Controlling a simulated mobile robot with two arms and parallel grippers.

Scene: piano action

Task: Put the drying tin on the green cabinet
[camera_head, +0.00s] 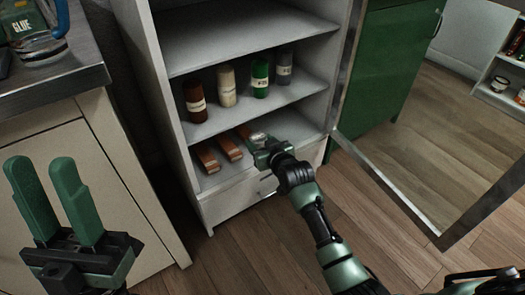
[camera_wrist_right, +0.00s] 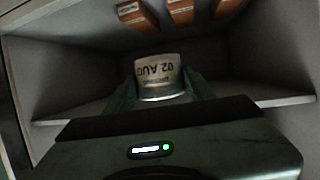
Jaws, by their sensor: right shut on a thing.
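The drying tin, a small pale tin with a dated label, shows in the right wrist view (camera_wrist_right: 159,75) between my right fingers. In the head view it is a small pale shape (camera_head: 257,138) at my right gripper. My right gripper (camera_head: 264,150) is shut on it, inside the white cabinet at the lowest visible shelf. The green cabinet (camera_head: 388,65) stands to the right of the white cabinet; its top is out of view. My left gripper (camera_head: 43,180) is open and empty at the left, in front of the cream cupboard.
The white cabinet (camera_head: 215,212) holds several coloured cylinders on its middle shelf and brown blocks (camera_head: 229,147) beside my right gripper. Its framed glass door (camera_head: 390,190) stands open at the right. A counter (camera_head: 60,82) with a glass jug (camera_head: 38,45) is at left. Wooden floor is clear.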

